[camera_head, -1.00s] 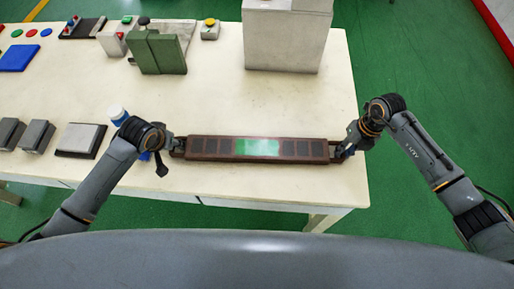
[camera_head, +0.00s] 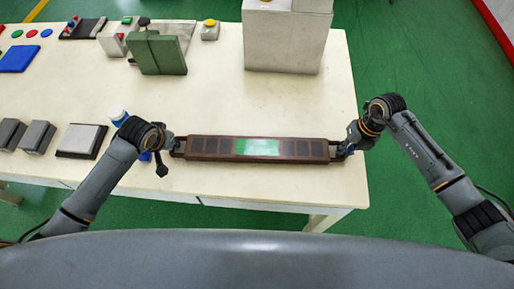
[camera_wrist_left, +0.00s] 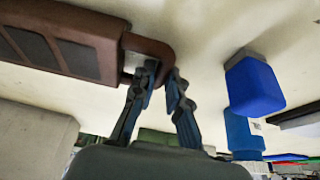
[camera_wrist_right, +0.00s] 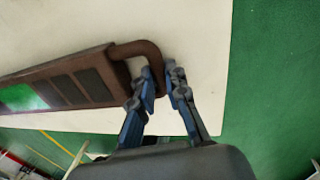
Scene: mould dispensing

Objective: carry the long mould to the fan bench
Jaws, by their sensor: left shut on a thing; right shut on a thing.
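The long mould (camera_head: 210,149) is a brown bar with dark cells, a green patch in its middle and a loop handle at each end. It lies level across the front right of the cream bench in the head view. My left gripper (camera_head: 176,147) is shut on its left handle, also seen in the left wrist view (camera_wrist_left: 158,75). My right gripper (camera_head: 346,149) is shut on its right handle, also seen in the right wrist view (camera_wrist_right: 160,80). I cannot tell whether the mould touches the bench top. I cannot make out which bench is the fan bench.
The cream bench (camera_head: 215,100) has free room behind the mould. A large pale box (camera_head: 285,40) stands at its back right, a green press (camera_head: 158,52) at the back. A blue-and-white bottle (camera_head: 118,115) stands near my left gripper. Green floor (camera_head: 430,80) lies right.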

